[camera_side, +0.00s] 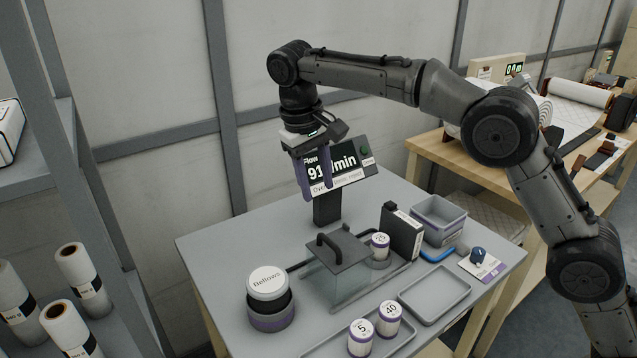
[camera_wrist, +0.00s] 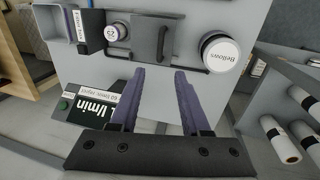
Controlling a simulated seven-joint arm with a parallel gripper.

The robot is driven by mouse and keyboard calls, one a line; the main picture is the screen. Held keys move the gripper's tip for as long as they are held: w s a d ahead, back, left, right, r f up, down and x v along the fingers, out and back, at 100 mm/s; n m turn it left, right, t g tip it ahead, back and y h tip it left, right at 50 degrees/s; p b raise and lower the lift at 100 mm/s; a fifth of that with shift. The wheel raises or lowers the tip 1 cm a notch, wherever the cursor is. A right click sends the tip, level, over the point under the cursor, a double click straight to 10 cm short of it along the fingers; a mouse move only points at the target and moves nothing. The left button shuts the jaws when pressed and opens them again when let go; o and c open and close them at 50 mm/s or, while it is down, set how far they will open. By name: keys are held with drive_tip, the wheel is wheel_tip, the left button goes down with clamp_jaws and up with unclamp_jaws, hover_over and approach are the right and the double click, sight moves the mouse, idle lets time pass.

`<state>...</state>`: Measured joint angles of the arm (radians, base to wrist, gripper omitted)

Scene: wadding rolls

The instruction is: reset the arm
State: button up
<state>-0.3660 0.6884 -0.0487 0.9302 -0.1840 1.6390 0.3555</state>
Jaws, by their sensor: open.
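My gripper (camera_side: 318,179) hangs over the back part of the grey table (camera_side: 225,245), in front of the display, well above the tabletop. In the wrist view my gripper (camera_wrist: 167,72) shows two purple fingers standing apart with nothing between them. The arm is bent, with the upper link reaching left from the right side and the gripper pointing down. Nothing touches the fingers in either view.
Below stand a flow display (camera_side: 345,172), a lidded clear box (camera_side: 340,270), a canister labelled Bellows (camera_side: 269,300), a black upright box (camera_side: 402,232), grey bins (camera_side: 438,218), a tray (camera_side: 434,294) and white cylinders (camera_side: 389,318). The table's left back is clear.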

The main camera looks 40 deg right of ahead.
drive_tip(key=s+d+r+m+t, duration=0.1)
drive_tip(key=s+d+r, duration=0.25)
drive_tip(key=r, duration=0.25)
drive_tip(key=s+d+r+t, duration=0.1)
drive_tip(key=s+d+r, duration=0.2)
drive_tip(key=d+r, duration=0.15)
drive_tip(key=s+d+r+t+y, duration=0.1)
drive_tip(key=s+d+r, duration=0.15)
drive_tip(key=s, duration=0.35)
drive_tip(key=s+d+r, duration=0.1)
drive_tip(key=s+d, duration=0.2)
drive_tip(key=s, duration=0.2)
drive_tip(key=s+d+f+t, duration=0.2)
drive_tip(key=s+f, duration=0.3)
drive_tip(key=s, duration=0.7)
drive_tip(key=s+f+n+y, duration=0.1)
drive_tip(key=s+f, duration=0.3)
drive_tip(key=f, duration=0.6)
drive_tip(key=shift+s+a+f+t, duration=0.2)
drive_tip(key=shift+s+f+t, duration=0.05)
drive_tip(key=shift+s+t, duration=0.1)
